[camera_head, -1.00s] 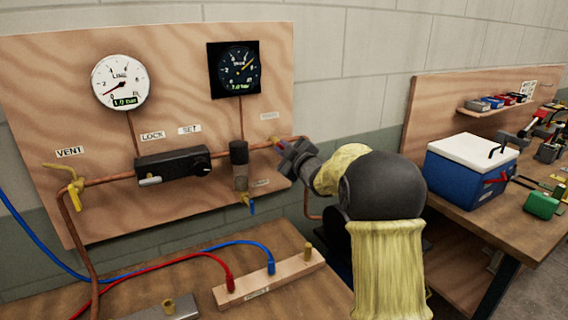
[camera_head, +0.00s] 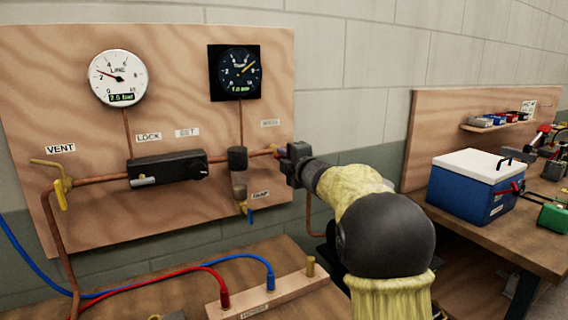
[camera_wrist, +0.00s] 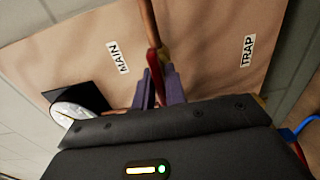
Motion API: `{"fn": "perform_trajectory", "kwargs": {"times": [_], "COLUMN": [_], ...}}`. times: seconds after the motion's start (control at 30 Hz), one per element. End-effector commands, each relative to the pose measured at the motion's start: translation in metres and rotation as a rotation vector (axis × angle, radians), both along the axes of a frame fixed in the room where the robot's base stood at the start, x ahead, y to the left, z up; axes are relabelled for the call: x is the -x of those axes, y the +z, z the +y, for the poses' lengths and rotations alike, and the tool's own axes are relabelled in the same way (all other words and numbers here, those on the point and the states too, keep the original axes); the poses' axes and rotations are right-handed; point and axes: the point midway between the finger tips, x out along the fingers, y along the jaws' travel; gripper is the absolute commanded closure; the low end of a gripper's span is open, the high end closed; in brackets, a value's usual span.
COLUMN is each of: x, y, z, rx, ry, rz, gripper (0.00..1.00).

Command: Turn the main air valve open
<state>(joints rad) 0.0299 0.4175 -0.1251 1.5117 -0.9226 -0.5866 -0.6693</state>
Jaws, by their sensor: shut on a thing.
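The main air valve's red handle (camera_wrist: 154,62) shows in the wrist view beside the MAIN label (camera_wrist: 117,49). My gripper (camera_wrist: 160,88) is shut on it, with one purple-grey finger on each side. The copper pipe (camera_wrist: 148,22) runs up from there. In the head view my gripper (camera_head: 287,158) is at the right end of the board's pipe and hides most of the valve.
The black regulator (camera_head: 168,168) and the filter bowl (camera_head: 238,172) are on the board left of my gripper. A yellow vent valve (camera_head: 61,186) is far left. Red and blue hoses (camera_head: 178,272) lie on the bench below. A blue cooler (camera_head: 474,188) stands on the right bench.

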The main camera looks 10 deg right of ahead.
Motion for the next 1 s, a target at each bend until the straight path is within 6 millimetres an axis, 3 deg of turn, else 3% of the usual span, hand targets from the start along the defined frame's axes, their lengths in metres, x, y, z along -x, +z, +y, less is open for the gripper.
{"fn": "perform_trajectory", "kwargs": {"times": [0.5, 0.53, 0.6, 1.0], "x": [-0.0001, -0.0002, -0.0001, 0.0042], "y": [-0.0033, -0.0033, -0.0030, -0.0014], "z": [0.0007, 0.0007, 0.0007, -0.0017], "rx": [0.028, 0.028, 0.027, 0.026], "ry": [0.001, 0.001, 0.001, 0.000], "rz": [-0.003, -0.003, -0.004, -0.006], "gripper": [1.00, 0.84, 0.70, 0.69]}}
